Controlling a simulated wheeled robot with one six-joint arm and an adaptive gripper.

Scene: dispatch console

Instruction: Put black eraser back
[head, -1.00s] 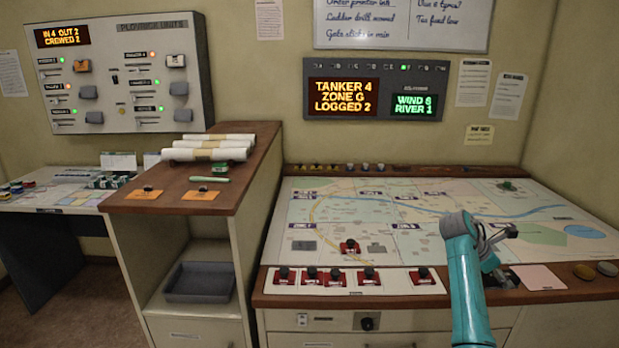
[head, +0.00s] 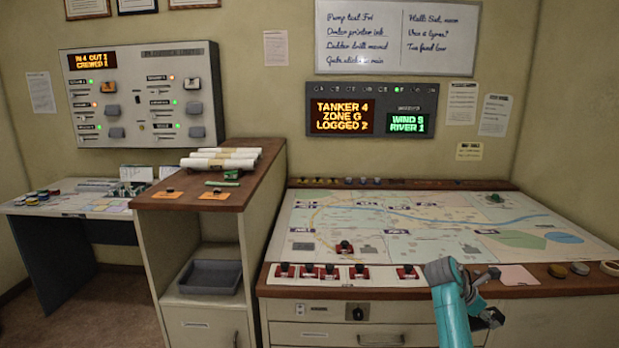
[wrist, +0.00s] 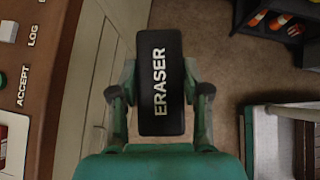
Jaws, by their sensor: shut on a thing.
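The black eraser (wrist: 160,82), with white lettering reading ERASER, sits between the fingers of my gripper (wrist: 158,95) in the wrist view. Both fingers press on its sides, and it is held over the floor beside the console's drawer front. In the head view my gripper (head: 490,296) is low at the console's front edge, right of the arm's elbow. The eraser is hard to make out there. The whiteboard (head: 400,38) hangs on the back wall above the display panel, with handwriting on it.
The map table (head: 440,262) carries several red-based pieces along its front strip. A wooden-topped cabinet (head: 262,170) with paper rolls and a grey tray (head: 210,277) stands left. In the wrist view, a dark shelf (wrist: 288,22) with orange items is at top right. Floor (wrist: 225,65) lies below.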

